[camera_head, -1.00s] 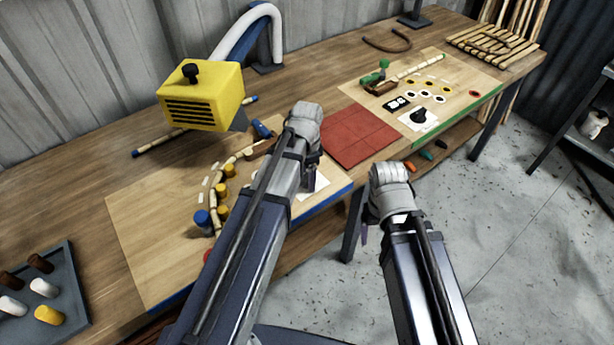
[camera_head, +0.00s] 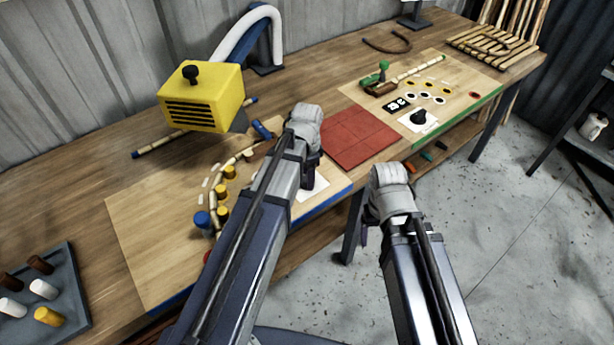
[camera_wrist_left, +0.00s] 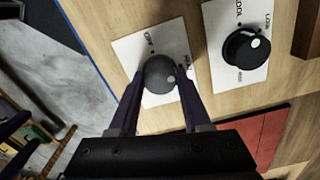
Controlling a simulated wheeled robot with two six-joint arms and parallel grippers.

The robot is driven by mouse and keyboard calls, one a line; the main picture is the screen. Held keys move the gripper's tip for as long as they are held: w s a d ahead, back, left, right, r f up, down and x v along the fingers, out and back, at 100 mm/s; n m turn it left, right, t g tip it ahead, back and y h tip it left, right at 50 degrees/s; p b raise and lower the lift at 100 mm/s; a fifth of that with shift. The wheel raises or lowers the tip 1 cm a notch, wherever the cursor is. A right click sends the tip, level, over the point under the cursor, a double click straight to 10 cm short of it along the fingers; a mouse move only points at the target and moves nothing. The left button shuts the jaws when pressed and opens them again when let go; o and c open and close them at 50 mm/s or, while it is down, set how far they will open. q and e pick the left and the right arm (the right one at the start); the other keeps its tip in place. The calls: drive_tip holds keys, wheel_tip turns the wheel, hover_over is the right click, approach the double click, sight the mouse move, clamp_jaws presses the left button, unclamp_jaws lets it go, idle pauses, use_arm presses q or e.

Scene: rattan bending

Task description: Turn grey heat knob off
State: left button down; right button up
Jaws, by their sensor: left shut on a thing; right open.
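The grey knob (camera_wrist_left: 160,74) sits on a white plate (camera_wrist_left: 128,50) marked OFF in the left wrist view. Its white dot is at the knob's lower right, away from the OFF mark above it. My left gripper (camera_wrist_left: 160,80) is shut on the knob, one dark finger on each side. In the head view my left gripper (camera_head: 312,172) is low over the white plate (camera_head: 314,188) at the near board's right end, and my arm hides the knob. My right gripper (camera_head: 366,235) hangs in front of the bench, mostly hidden behind its wrist.
A black knob (camera_wrist_left: 245,48) on its own labelled plate is close to the right of the grey knob. A red mat (camera_head: 360,136) lies between the boards. A yellow heater box (camera_head: 202,97) stands behind my left arm. Another black knob (camera_head: 419,117) is on the far board.

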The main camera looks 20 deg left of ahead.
use_arm(q)
drive_tip(key=n, duration=0.4)
drive_tip(key=shift+n, duration=0.3)
drive_tip(key=n, duration=0.8)
drive_tip(key=shift+n, duration=2.4)
drive_tip(key=shift+c, duration=1.8)
unclamp_jaws()
drive_tip(key=shift+r, duration=0.1)
